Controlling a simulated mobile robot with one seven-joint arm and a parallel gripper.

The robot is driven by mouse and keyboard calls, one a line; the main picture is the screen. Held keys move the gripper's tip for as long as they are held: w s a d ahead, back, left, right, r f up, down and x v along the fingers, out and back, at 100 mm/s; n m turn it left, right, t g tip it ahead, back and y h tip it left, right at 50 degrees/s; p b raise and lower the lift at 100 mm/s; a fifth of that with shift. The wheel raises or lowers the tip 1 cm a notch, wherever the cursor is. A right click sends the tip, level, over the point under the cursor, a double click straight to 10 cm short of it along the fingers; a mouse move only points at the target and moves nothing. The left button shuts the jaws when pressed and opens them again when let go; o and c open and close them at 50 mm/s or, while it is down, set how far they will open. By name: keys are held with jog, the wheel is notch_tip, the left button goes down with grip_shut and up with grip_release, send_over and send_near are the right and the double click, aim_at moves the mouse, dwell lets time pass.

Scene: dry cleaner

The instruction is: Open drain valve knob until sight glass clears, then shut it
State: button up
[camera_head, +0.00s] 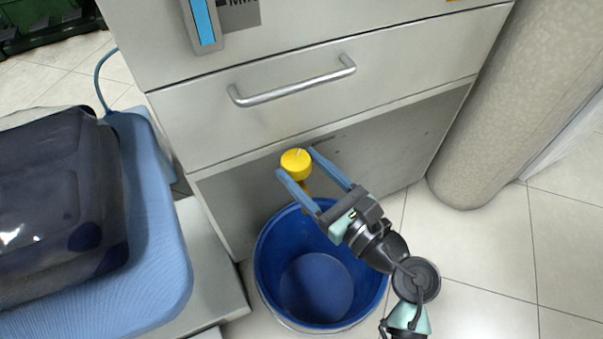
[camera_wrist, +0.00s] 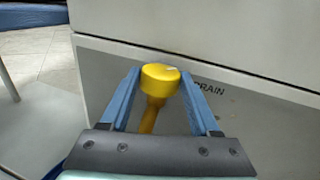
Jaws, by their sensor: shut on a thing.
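The yellow drain valve knob (camera_head: 296,163) sticks out from the recessed lower front of the grey cabinet. In the wrist view the knob (camera_wrist: 160,79) sits between my two blue fingers, with a yellow stem below it and a pale mark on its top. My gripper (camera_head: 298,164) is shut on the knob, one finger on each side. The sight glass (camera_head: 204,22) is a tall strip in a grey frame at the top of the cabinet front; its visible part is blue, and its upper end is cut off by the picture.
A blue bucket (camera_head: 318,279) stands on the floor under the knob; its inside looks empty. A drawer handle (camera_head: 292,82) juts out above. A padded blue board (camera_head: 150,215) with a dark glossy thing is at left. A thick beige column (camera_head: 520,95) stands at right.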

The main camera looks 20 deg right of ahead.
jog(key=n+g+y, duration=0.1)
jog(key=y, duration=0.1)
jog(key=d+n+y, duration=0.1)
jog(key=n+y, duration=0.1)
jog(key=shift+w+g, duration=0.15)
jog(key=shift+g, duration=0.25)
jog(key=shift+w+f+n+g+y+b, duration=0.15)
jog(key=shift+n+g+y+b, duration=0.4)
jog(key=shift+n+g+y, duration=0.85)
jog(key=shift+y, duration=0.6)
jog(key=o, duration=1.1)
